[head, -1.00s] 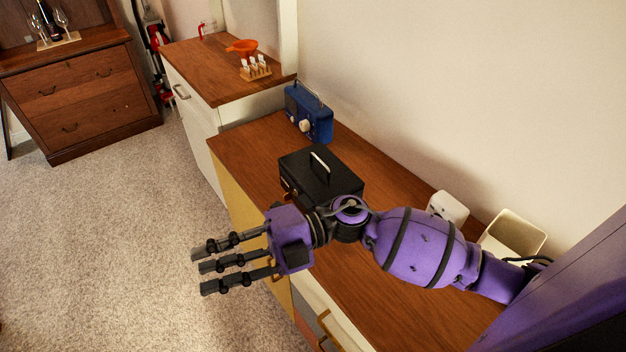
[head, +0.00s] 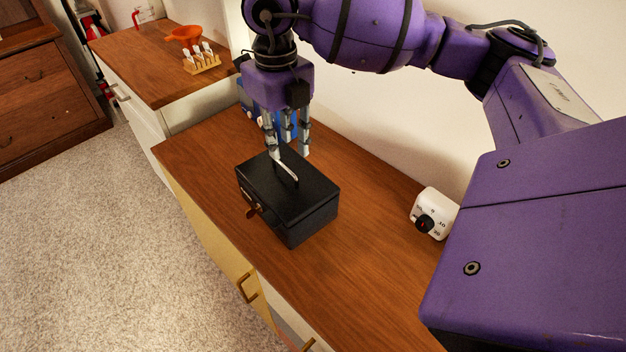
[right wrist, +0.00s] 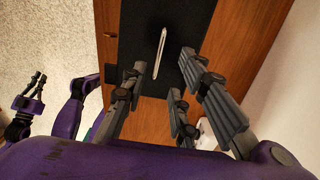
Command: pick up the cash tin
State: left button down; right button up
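The cash tin (head: 312,212) is a black box with a pale metal handle (head: 288,170) on its lid. It stands on the wooden counter, with a small brass-coloured part on its front. My right gripper (head: 287,150) points down just above the lid, close to the handle. In the right wrist view the tin (right wrist: 135,45) lies beyond the fingertips, and its handle (right wrist: 159,52) shows between and past them. The right fingers (right wrist: 165,85) are spread and hold nothing. My left gripper (right wrist: 32,88) shows small at the left of the right wrist view; its opening is unclear.
A blue radio (head: 254,100) stands behind my right gripper, partly hidden. A white device with a dark knob (head: 436,212) sits to the right. The counter (head: 375,255) between it and the tin is clear. An orange funnel (head: 185,36) and a small rack (head: 202,66) stand on the further cabinet.

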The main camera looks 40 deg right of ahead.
aim_at(283, 166)
jog(key=f, duration=0.5)
jog(key=shift+w+a, duration=0.2)
grip_shut()
jog(key=shift+r, duration=0.15)
